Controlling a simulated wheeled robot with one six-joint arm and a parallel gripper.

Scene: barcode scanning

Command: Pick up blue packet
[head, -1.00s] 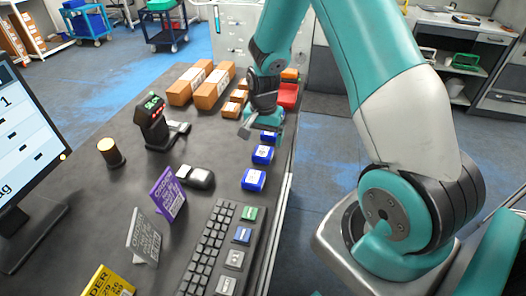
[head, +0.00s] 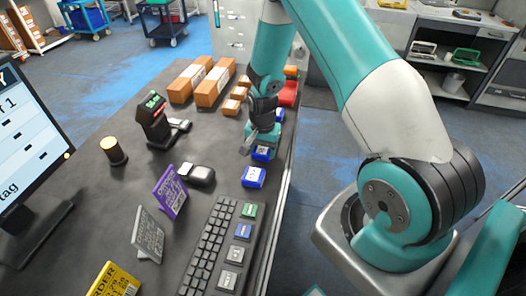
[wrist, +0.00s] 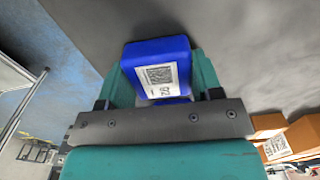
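A blue packet (wrist: 165,55) with a white barcode label fills the space between the two teal fingers of my gripper (wrist: 160,75) in the wrist view. A second bit of blue (wrist: 172,101) shows below it, mostly hidden by the gripper's bar. In the head view my gripper (head: 250,143) is low over the table, right at a blue packet (head: 261,153) that it partly covers. Another blue packet (head: 253,177) lies nearer, apart from the gripper. A small blue item (head: 279,115) shows just beyond the wrist. The fingers look open, one on each side of the packet.
Brown boxes (head: 215,87) and a red item (head: 288,93) stand farther back on the dark table (head: 120,190). A black scanner (head: 152,122), a mouse (head: 200,175), sign cards and a keyboard (head: 212,245) are to the left and front. The table's right edge is close.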

